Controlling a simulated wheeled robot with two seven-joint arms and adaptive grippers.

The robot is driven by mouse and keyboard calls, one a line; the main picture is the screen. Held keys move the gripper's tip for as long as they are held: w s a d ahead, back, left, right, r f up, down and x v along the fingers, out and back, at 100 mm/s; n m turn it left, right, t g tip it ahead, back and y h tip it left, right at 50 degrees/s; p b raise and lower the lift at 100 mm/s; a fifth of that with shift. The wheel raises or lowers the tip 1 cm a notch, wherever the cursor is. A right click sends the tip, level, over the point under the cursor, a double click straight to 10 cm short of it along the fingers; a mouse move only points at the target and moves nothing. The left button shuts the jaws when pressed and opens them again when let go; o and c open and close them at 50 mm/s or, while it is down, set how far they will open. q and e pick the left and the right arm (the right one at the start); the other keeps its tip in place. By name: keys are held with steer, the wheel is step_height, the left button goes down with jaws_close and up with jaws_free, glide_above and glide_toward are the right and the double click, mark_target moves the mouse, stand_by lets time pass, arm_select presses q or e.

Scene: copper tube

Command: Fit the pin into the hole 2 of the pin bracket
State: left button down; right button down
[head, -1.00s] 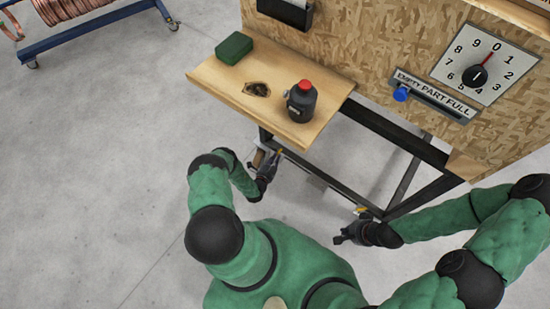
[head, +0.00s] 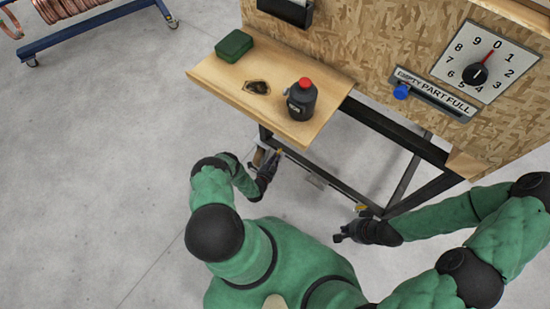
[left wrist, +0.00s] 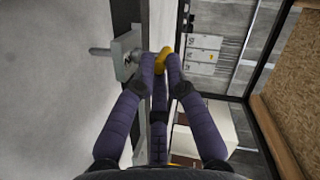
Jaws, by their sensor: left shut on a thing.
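In the left wrist view my left gripper (left wrist: 166,62) is shut on the yellow handle (left wrist: 188,57) of the pin. Left of the fingertips is the grey pin bracket (left wrist: 127,58), a plate with a dark mark that looks like a 2. A grey rod (left wrist: 99,51) sticks out on the bracket's far left side, roughly level with the handle. The fingers hide whether rod and handle are one piece. In the head view my left gripper (head: 272,161) is low by the bench frame, the pin too small to make out. My right gripper (head: 340,237) is small and dark, clear of the frame.
The bench shelf (head: 225,80) carries a green box (head: 234,46) and a black bottle (head: 302,101) with a red cap. Dark frame legs (head: 403,181) stand beside both grippers. A panel with a dial (head: 486,70) is at the right.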

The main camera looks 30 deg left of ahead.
arm_select(q)
steer(key=shift+f, duration=0.15)
steer(key=c, duration=1.2)
jaws_free()
steer(key=shift+s, duration=0.1)
steer(key=v, duration=1.2)
steer(key=shift+f, duration=0.1)
